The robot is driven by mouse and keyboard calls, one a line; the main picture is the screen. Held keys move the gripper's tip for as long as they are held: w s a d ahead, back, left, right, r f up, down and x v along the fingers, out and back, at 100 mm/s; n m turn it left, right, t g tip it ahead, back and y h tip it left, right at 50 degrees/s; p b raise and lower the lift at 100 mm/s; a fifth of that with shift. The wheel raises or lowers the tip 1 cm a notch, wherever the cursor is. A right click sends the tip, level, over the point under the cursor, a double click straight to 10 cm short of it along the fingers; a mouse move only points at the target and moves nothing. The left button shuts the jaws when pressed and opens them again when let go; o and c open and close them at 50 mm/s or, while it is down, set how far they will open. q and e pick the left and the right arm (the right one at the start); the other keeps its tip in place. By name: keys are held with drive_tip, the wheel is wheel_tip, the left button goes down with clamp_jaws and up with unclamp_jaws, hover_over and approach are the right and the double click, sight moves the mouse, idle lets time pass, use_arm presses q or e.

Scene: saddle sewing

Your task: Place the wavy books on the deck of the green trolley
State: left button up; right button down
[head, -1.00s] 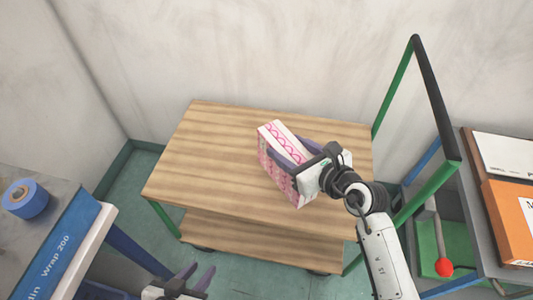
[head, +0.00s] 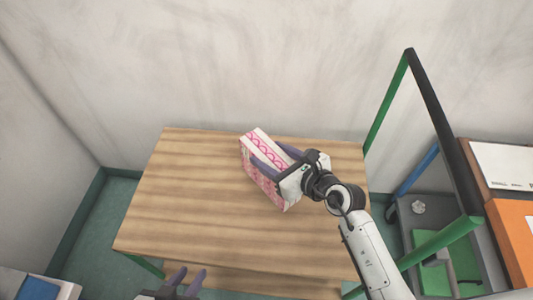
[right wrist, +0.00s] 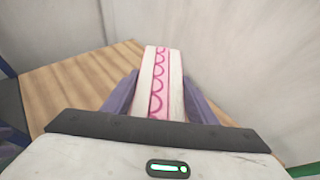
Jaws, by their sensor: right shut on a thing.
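A white and pink book with a wavy pink pattern (head: 262,180) is over the wooden deck (head: 190,210) of the green trolley (head: 440,240). My right gripper (head: 272,160) is shut on this book, one finger on each side. The right wrist view shows the book's spine (right wrist: 161,85) between the two fingers (right wrist: 160,98). Whether the book's underside touches the deck cannot be told. Whether it is one book or several pressed together is unclear. My left gripper (head: 188,280) is open and empty at the bottom edge, in front of the deck.
The deck is bare around the book, with free room to the left and front. The trolley's green and black handle frame (head: 436,115) rises on the right. Beyond it stands a shelf with boxes (head: 515,225). A wall closes off the back.

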drive_tip(key=shift+w+f, duration=0.1)
drive_tip(key=shift+f, duration=0.4)
drive_tip(key=shift+f+b, duration=0.85)
drive_tip(key=shift+f, duration=1.1)
drive_tip(key=shift+r, duration=0.1)
drive_tip(key=c, duration=0.7)
unclamp_jaws()
drive_tip(key=shift+f, duration=0.4)
drive_tip(key=shift+c, duration=0.2)
drive_tip(key=shift+r, duration=0.15)
drive_tip(key=p+v, duration=0.1)
drive_tip(key=v, duration=1.1)
drive_tip(key=shift+p, duration=0.35)
